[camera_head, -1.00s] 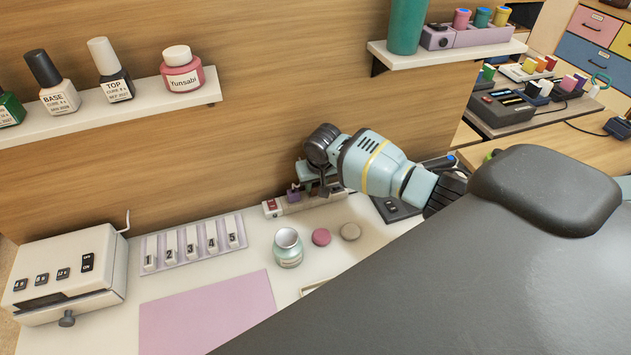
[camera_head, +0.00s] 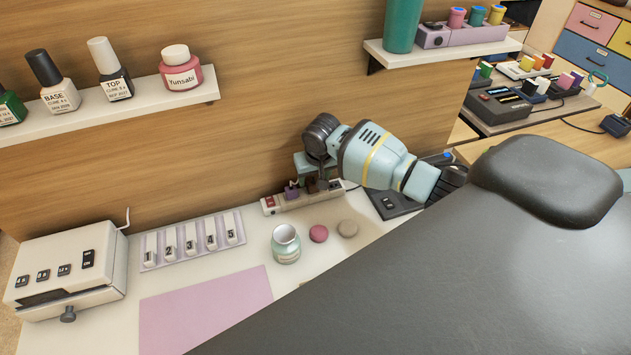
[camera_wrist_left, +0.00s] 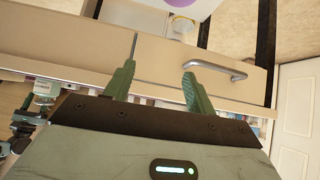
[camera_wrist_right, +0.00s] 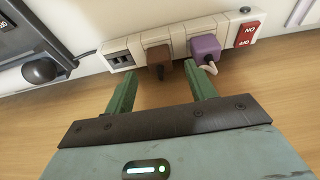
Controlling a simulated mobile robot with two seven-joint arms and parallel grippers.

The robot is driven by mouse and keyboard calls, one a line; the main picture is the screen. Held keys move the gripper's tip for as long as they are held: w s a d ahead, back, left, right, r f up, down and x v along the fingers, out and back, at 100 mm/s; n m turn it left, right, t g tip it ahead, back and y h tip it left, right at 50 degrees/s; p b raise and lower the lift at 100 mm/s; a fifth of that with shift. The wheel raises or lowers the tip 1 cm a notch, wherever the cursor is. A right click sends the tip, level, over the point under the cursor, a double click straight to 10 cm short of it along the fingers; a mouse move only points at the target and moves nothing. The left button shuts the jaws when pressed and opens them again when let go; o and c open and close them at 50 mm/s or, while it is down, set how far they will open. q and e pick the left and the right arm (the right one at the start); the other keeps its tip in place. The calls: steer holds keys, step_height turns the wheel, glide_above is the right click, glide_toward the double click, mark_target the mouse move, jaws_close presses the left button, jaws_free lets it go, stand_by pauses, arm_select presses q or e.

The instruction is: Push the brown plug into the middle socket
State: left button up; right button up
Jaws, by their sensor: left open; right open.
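The white power strip (camera_wrist_right: 225,22) lies against the wooden wall in the right wrist view; it also shows in the head view (camera_head: 270,205). The brown plug (camera_wrist_right: 158,56) is at its middle socket, between an empty socket (camera_wrist_right: 119,58) and the purple plug (camera_wrist_right: 205,46). I cannot tell how deep the brown plug sits. My right gripper (camera_wrist_right: 162,74) is open and empty, its fingertips to either side of the brown plug and just short of it. My left gripper (camera_wrist_left: 158,68) is open and empty, away from the strip, facing a drawer front.
A red switch (camera_wrist_right: 247,32) ends the strip beside the purple plug. A dark device with a round knob (camera_wrist_right: 38,70) stands close by. On the desk are a jar (camera_head: 286,246), a pink disc (camera_head: 319,233) and a numbered rack (camera_head: 193,240). The drawer has a metal handle (camera_wrist_left: 218,62).

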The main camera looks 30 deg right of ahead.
steer(key=shift+v, duration=2.25)
